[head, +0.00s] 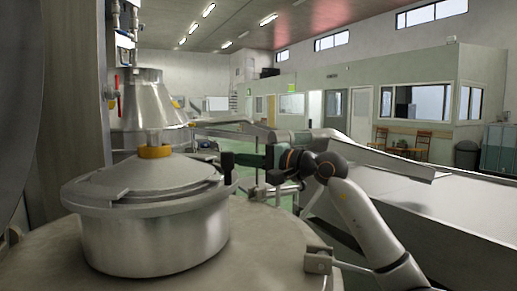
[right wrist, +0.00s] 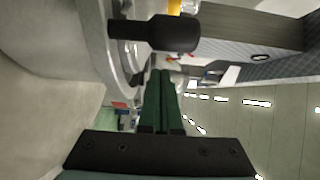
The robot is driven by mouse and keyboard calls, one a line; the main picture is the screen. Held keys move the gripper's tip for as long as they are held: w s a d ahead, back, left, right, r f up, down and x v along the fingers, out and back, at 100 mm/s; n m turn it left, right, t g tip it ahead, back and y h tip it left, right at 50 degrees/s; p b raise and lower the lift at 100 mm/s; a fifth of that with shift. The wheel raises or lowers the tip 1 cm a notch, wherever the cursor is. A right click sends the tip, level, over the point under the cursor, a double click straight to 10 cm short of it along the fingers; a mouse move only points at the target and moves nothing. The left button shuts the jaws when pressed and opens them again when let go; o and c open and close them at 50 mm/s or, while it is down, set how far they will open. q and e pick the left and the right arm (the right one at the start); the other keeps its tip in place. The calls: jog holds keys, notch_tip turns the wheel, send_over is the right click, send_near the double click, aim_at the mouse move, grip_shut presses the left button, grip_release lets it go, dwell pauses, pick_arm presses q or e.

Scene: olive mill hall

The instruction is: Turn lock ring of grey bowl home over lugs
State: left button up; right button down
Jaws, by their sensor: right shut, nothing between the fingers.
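The grey bowl (head: 155,241) is a round metal vessel with a shallow conical lid (head: 155,177) on top. Its lock ring (head: 85,198) runs around the rim, and a black handle (head: 228,168) sticks up at its right side. The handle (right wrist: 155,35) also shows in the right wrist view, joined to the curved metal rim. My right gripper (head: 236,160) reaches in from the right, its green fingers beside the handle. In the right wrist view the fingers (right wrist: 161,73) are shut together and empty, their tips close to the handle; I cannot tell whether they touch it. The lugs are not clear to see.
The bowl stands on a wide round metal top (head: 260,250) with a latch bracket (head: 318,261) at right. A tall conical metal vessel (head: 145,98) stands behind, and a long metal trough (head: 450,210) lies to the right.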

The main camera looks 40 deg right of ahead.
pick_arm(q)
jog(key=shift+d+f+b, duration=0.1)
jog(key=shift+d+b, duration=0.2)
jog(key=shift+b, duration=0.25)
pick_arm(e)
jog(key=shift+s+a, duration=0.55)
jog(key=shift+s, duration=0.25)
jog(key=shift+s+a, duration=0.55)
jog(key=shift+s, duration=0.25)
pick_arm(q)
jog(key=shift+a, duration=0.1)
